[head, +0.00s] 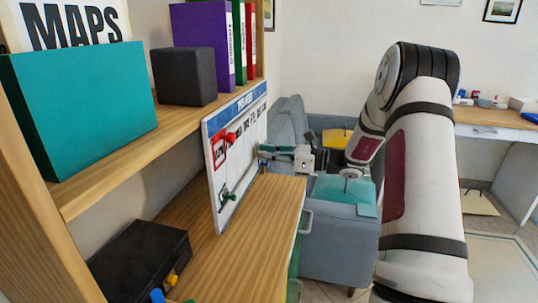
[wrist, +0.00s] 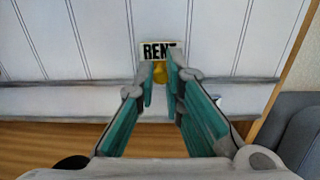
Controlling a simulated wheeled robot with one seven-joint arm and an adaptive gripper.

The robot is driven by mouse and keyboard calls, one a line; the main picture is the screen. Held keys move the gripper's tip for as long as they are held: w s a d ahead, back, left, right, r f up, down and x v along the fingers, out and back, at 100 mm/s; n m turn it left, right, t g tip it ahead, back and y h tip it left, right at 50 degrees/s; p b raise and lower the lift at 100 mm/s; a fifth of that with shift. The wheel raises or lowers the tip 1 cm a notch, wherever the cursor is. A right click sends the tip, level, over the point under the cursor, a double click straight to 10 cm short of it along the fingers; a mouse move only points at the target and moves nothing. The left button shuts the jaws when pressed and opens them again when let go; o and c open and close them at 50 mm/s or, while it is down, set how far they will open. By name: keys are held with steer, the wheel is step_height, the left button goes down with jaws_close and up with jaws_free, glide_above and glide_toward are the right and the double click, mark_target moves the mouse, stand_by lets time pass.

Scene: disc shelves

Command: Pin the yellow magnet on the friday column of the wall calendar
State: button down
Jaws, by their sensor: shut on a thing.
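The white wall calendar (head: 230,160) stands on edge beside the shelf, with a blue header and a row of day names too small to read surely. In the wrist view its white face (wrist: 105,45) has thin column lines. My gripper (head: 262,152) is at the calendar's face; in the wrist view its teal fingers (wrist: 160,70) are shut on the yellow magnet (wrist: 161,77), which is mostly hidden. A white card reading RENT (wrist: 157,50) is just beyond the fingertips, against the calendar. I cannot tell whether the magnet touches the card or board.
A red magnet (head: 231,138), a red-edged card (head: 219,152) and a green magnet (head: 227,197) are on the calendar. A black box (head: 140,262) sits on the lower wooden shelf (head: 235,255). A black cube (head: 184,76) and binders (head: 205,42) stand above. A grey sofa (head: 335,245) is behind.

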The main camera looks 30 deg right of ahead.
steer(key=shift+w+a, duration=0.1)
stand_by(0.3)
steer(key=c, duration=1.6)
jaws_free()
steer(key=v, duration=1.2)
